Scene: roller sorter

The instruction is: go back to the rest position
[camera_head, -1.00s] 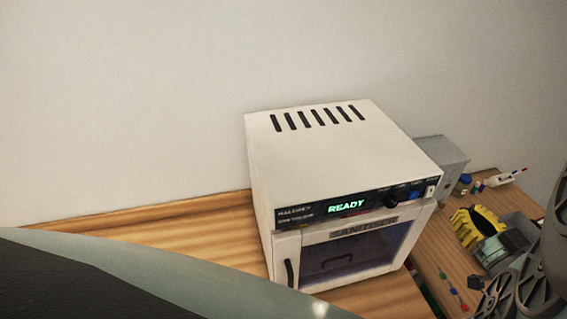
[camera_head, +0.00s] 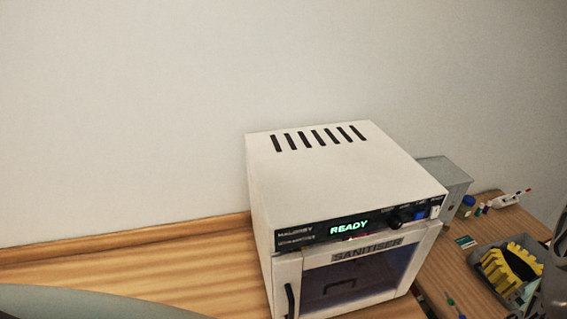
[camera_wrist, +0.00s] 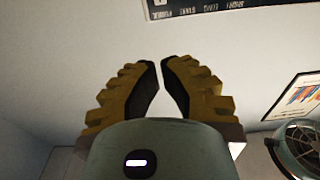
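My gripper (camera_wrist: 159,64) shows in the wrist view. Its two ridged yellow-brown fingers have dark inner pads, and the tips come almost together with only a thin gap and nothing between them. Past the fingers are a pale wall and the lower edge of a dark sign. In the head view a yellow ridged shape (camera_head: 508,268) shows at the lower right against a grey tray-like piece. I cannot tell whether it is part of my gripper.
A white sanitiser (camera_head: 330,185) with a lit READY display stands on the wooden counter (camera_head: 130,280), its door shut. A grey box (camera_head: 448,176) and small items lie to its right. A framed picture (camera_wrist: 298,95) hangs on the wall. The counter left of the sanitiser is clear.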

